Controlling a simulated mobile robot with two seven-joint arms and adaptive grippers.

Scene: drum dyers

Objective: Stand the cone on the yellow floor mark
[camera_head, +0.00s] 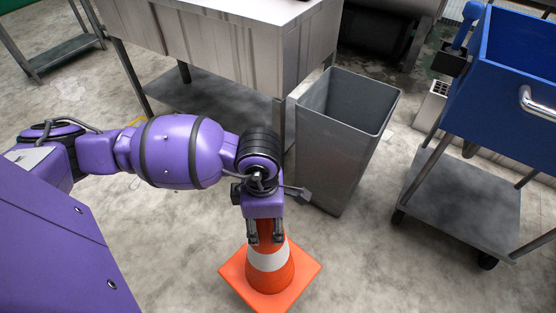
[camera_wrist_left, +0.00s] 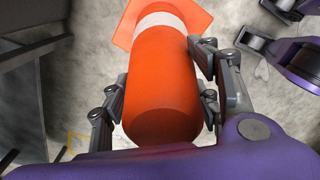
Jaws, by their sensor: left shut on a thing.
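The orange cone (camera_head: 268,262) with a white band and square orange base is upright below my left gripper (camera_head: 265,236) in the head view. The gripper is shut on the cone's upper part. In the left wrist view, the fingers (camera_wrist_left: 162,95) lie on both sides of the cone (camera_wrist_left: 165,85). I cannot tell whether its base touches the floor. A bit of the yellow floor mark (camera_head: 137,121) shows behind my left arm, mostly hidden. Thin yellow lines of the mark (camera_wrist_left: 78,138) also show at lower left in the wrist view.
A grey open bin (camera_head: 345,140) stands just behind the cone, close to my gripper. A metal table (camera_head: 215,45) with a lower shelf is behind my arm. A blue cart (camera_head: 510,85) on wheels stands at right. The floor between cone and cart is clear.

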